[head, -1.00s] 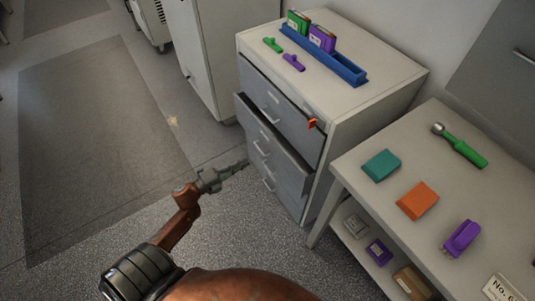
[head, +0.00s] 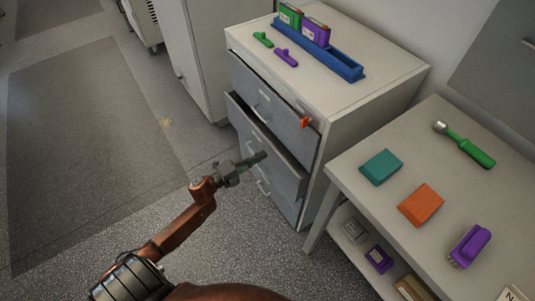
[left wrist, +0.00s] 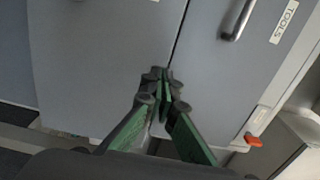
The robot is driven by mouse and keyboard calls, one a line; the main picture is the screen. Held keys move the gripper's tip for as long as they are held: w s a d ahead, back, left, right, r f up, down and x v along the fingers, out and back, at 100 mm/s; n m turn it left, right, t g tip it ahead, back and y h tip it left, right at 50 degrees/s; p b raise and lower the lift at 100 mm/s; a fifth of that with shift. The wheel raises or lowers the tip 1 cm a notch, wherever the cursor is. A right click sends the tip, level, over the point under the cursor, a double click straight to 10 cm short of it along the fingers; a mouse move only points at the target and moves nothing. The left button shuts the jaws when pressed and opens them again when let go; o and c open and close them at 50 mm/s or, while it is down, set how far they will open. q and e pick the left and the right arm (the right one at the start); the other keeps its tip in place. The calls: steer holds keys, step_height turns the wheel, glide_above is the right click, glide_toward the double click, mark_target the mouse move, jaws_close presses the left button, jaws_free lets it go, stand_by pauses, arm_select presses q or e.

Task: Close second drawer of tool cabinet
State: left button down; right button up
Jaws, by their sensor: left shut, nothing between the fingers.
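The tool cabinet (head: 375,100) is light grey with darker drawer fronts. Its second drawer (head: 244,117) stands out a little past the top drawer (head: 285,105) and the lower fronts. My left gripper (head: 264,156) is shut and empty, in front of the second drawer's face. In the left wrist view its green-sided fingers (left wrist: 164,80) point at the seam between the second drawer's front (left wrist: 95,60) and the top drawer's front, which bears a TOOLS label (left wrist: 284,20). I cannot tell whether the fingertips touch. My right gripper is out of view.
An orange tab (head: 305,122) sits at the top drawer's edge. A blue rack (head: 340,62) with cartridges stands on the cabinet. A table (head: 370,215) with a teal block, an orange block and a green-handled tool stands close on the right. The floor on the left is clear.

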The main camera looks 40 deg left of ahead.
mark_target(272, 150)
arm_select(q)
steer(key=shift+b+x, duration=0.3)
steer(key=shift+x, duration=0.95)
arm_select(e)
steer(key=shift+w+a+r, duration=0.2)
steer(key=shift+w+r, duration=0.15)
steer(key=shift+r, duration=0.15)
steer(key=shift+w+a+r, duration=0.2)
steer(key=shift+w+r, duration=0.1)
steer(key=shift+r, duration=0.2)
arm_select(q)
steer(key=x, duration=0.5)
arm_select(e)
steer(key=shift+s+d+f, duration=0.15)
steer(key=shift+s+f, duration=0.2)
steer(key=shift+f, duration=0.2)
arm_select(q)
steer(key=shift+s+p, duration=0.25)
steer(key=shift+p, duration=0.15)
steer(key=p+v, duration=0.3)
steer(key=v, duration=1)
steer(key=shift+s, duration=0.3)
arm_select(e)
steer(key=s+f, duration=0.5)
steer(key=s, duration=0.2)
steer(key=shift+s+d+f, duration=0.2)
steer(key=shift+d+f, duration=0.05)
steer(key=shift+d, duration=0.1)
